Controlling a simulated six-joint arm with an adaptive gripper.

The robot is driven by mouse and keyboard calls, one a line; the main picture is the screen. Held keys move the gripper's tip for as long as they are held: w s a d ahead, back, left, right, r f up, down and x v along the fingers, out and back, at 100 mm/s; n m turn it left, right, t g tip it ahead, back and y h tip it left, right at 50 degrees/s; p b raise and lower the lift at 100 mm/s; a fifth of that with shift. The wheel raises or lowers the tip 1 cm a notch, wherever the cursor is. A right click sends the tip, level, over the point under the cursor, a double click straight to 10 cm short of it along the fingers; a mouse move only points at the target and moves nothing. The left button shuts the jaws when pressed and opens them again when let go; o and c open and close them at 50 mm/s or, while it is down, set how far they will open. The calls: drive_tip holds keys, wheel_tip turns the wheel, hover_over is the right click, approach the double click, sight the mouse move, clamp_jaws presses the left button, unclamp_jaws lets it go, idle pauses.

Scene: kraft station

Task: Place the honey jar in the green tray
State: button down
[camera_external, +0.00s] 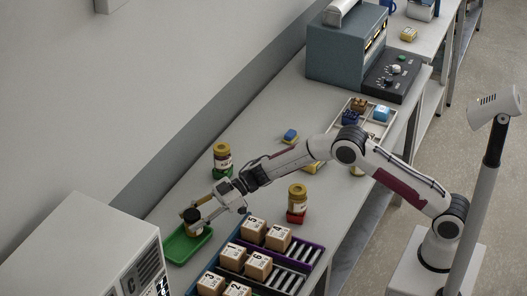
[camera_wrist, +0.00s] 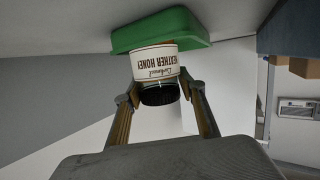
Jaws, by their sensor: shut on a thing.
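The honey jar (camera_external: 192,217) has a dark lid and a white label.
A yellow-lidded jar (camera_external: 222,153) stands behind my gripper, another (camera_external: 297,192) to its right. Racks of numbered boxes (camera_external: 258,266) lie in front of my arm. A white machine (camera_external: 85,246) stands left of the tray. A divided tray (camera_external: 346,113) holds blocks farther back.

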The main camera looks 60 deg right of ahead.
drive_tip(key=shift+f, duration=0.35)
drive_tip(key=shift+f, duration=0.1)
drive_tip(key=c, duration=1.2)
unclamp_jaws()
drive_tip(key=shift+c, duration=0.2)
drive_tip(key=shift+s+d+r, duration=0.25)
drive_tip(key=shift+d, duration=0.25)
drive_tip(key=v, duration=1.1)
drive_tip(key=shift+r, duration=0.1)
